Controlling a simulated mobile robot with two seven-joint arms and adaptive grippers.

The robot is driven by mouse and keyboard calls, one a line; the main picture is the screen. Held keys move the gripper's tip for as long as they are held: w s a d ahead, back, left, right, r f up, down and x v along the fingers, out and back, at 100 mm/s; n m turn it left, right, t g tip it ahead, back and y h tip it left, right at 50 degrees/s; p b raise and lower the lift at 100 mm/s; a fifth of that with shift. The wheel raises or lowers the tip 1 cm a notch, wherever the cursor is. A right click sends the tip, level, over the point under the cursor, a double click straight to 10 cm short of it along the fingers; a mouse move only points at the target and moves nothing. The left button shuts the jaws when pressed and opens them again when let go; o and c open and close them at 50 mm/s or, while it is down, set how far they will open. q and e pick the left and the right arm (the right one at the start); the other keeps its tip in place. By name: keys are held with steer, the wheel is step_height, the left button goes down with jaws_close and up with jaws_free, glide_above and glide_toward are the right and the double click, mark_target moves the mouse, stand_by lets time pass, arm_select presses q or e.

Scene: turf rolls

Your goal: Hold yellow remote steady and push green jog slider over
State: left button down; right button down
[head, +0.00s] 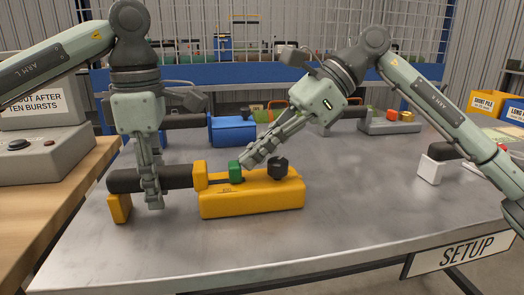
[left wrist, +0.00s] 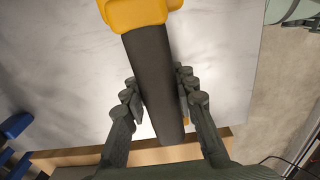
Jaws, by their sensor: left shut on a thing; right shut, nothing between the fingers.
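The yellow remote (head: 252,198) lies on the grey metal table, with a black handle (head: 122,181) reaching left from its body. The green jog slider (head: 235,170) sits on its top, left of a black knob (head: 277,168). My left gripper (head: 154,200) points down and is shut around the black handle; the handle (left wrist: 150,80) also runs between its fingers in the left wrist view. My right gripper (head: 246,162) is shut and empty, its tips right beside the slider's right side. Whether they touch it I cannot tell.
A blue device (head: 232,130) with a black handle stands behind the remote. A grey device (head: 390,125) is at the back right, and a white one (head: 431,170) at the right. A wooden bench (head: 70,190) adjoins on the left. The front of the table is clear.

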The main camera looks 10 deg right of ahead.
arm_select(q)
steer(key=shift+f, duration=0.15)
arm_select(e)
steer(key=shift+a, duration=1.15)
steer(key=shift+f, duration=0.1)
stand_by(1.0)
steer(key=shift+d, duration=0.1)
steer(key=shift+d+r, duration=0.25)
steer(key=shift+r, duration=0.05)
steer(key=v, duration=0.9)
steer(key=shift+d+r, duration=0.1)
steer(key=shift+r, duration=0.05)
arm_select(q)
steer(key=c, duration=1.1)
jaws_free()
